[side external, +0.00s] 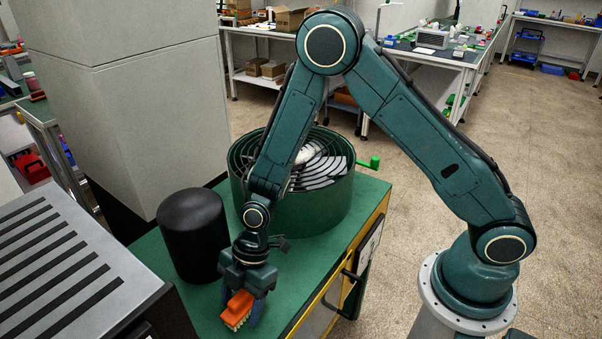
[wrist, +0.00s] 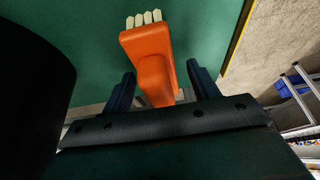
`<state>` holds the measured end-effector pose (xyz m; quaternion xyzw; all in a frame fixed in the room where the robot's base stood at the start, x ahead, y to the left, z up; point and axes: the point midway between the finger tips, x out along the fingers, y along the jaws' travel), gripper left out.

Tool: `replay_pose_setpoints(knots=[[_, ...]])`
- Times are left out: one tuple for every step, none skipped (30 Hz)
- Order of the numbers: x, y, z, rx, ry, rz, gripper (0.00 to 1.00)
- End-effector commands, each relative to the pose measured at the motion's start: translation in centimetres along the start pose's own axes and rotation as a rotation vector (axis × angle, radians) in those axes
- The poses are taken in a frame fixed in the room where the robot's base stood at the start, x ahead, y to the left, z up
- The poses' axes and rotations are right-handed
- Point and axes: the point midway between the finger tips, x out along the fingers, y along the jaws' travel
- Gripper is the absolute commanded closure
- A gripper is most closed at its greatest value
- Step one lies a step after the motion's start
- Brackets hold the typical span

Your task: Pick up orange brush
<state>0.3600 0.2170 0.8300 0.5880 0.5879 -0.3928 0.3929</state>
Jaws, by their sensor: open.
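The orange brush (side external: 238,310) with pale bristles is on the green table top (side external: 285,255), near its front end in the side view. In the wrist view the brush (wrist: 148,48) has its bristles at the top and its narrower handle reaching down between the two dark fingers. My gripper (side external: 240,309) points down over the brush in the side view. In the wrist view my gripper (wrist: 160,88) is open, its fingers on either side of the handle with a gap visible on each side. The lower end of the handle is hidden behind the gripper body.
A black cylinder (side external: 194,235) stands close left of my gripper. A large green round bowl feeder (side external: 325,210) stands behind it on the table. A grey slotted cabinet (side external: 70,270) is at the left front. The table's yellow edge (side external: 335,270) lies to the right.

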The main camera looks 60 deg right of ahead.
Motion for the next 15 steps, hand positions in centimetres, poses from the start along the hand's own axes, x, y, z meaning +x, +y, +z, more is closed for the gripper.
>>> replay_pose_setpoints(knots=[[-0.01, 0.0, 0.0, 0.0, 0.0, 0.0, 0.4], [-0.01, 0.0, 0.0, 0.0, 0.0, 0.0, 0.4], [-0.01, 0.0, 0.0, 0.0, 0.0, 0.0, 0.44], [-0.01, 0.0, 0.0, 0.0, 0.0, 0.0, 0.5], [-0.02, 0.0, 0.0, 0.0, 0.0, 0.0, 0.56], [-0.02, 0.0, 0.0, 0.0, 0.0, 0.0, 0.64], [-0.02, 0.0, 0.0, 0.0, 0.0, 0.0, 0.69], [-0.02, 0.0, 0.0, 0.0, 0.0, 0.0, 0.75], [-0.02, 0.0, 0.0, 0.0, 0.0, 0.0, 0.83], [-0.02, 0.0, 0.0, 0.0, 0.0, 0.0, 0.89], [-0.02, -0.01, 0.0, 0.0, 0.0, 0.0, 0.9], [-0.03, 0.0, -0.01, 0.0, 0.0, 0.0, 0.9], [-0.03, 0.0, -0.01, 0.0, 0.0, 0.0, 0.9], [-0.03, 0.0, -0.01, 0.0, 0.0, 0.0, 0.9], [-0.03, 0.0, -0.01, 0.0, 0.0, 0.0, 0.9]])
